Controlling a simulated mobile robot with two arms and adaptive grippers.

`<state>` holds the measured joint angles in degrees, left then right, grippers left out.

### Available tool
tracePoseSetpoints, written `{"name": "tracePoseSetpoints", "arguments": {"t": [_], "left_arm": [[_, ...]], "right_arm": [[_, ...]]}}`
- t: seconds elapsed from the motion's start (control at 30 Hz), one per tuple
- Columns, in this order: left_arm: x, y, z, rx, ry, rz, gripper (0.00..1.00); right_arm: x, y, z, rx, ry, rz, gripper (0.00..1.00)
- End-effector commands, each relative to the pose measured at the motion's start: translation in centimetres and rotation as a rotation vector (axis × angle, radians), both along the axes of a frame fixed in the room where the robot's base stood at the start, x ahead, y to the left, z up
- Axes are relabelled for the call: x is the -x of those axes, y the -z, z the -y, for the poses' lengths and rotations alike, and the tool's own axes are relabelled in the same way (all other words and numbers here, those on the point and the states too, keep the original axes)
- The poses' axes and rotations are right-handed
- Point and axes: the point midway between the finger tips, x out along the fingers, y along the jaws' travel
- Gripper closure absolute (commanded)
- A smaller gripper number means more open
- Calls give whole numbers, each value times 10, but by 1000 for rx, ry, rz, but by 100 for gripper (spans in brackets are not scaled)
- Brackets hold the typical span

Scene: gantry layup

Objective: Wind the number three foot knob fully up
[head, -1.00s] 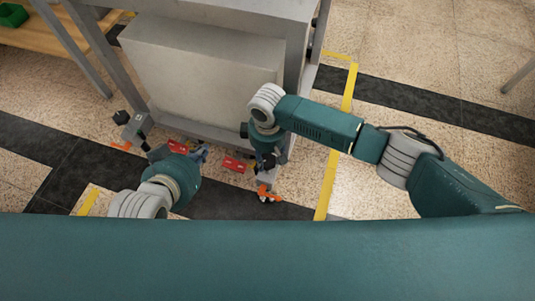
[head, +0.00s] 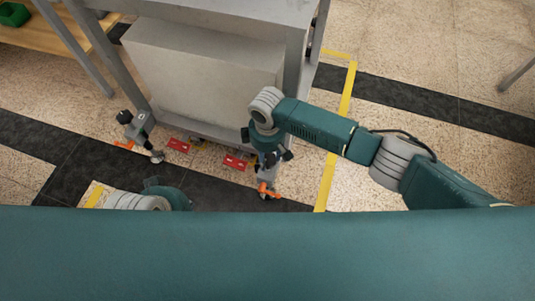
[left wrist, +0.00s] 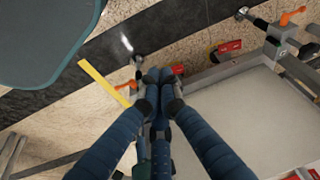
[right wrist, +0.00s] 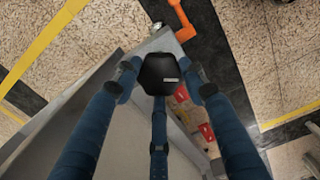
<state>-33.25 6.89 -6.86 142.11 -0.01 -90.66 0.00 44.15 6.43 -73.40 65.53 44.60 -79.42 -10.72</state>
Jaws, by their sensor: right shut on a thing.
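My right gripper (right wrist: 158,80) is shut on a black knob (right wrist: 158,68), with its fingers around the sides. The knob has a small pale mark that I cannot read, so its number is unclear. In the head view my right gripper (head: 270,158) is over the frame's near right corner foot, where an orange lever (head: 266,189) shows; the knob is hardly visible there. My left gripper (left wrist: 160,78) has its fingertips together and nothing visible between them. In the head view it is hidden behind my own body. Another foot with a black knob (head: 124,117) stands at the left corner.
The grey metal frame (head: 212,135) carries a large pale block (head: 200,75). Two red pieces, one on the left (head: 179,146) and one on the right (head: 236,163), sit low along its near edge. Yellow floor tape (head: 335,145) runs at the right.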

Motion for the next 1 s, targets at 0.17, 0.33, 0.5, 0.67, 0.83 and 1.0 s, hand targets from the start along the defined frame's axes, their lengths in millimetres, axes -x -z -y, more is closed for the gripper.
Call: {"name": "tracePoseSetpoints", "arguments": {"t": [0.17, 0.33, 0.5, 0.67, 0.83, 1.0], "left_arm": [[0, -10, 0, 0, 0, 1, 100], [-1, -17, 0, 0, 0, 2, 100], [-5, 0, 1, 0, 1, -9, 100], [-8, 10, 2, 1, 1, -12, 100], [-9, 15, 2, 0, 2, -13, 100], [-10, 18, 2, 0, 2, -16, 100]], "right_arm": [[1, -3, -1, -1, -106, -2, 85], [1, -2, 0, -1, -247, -2, 85], [1, -1, 0, -1, -357, -3, 85], [1, -1, -1, -2, -429, -2, 85], [0, 0, -1, -2, -474, 0, 85], [0, 0, -1, -2, -490, 0, 85]]}}
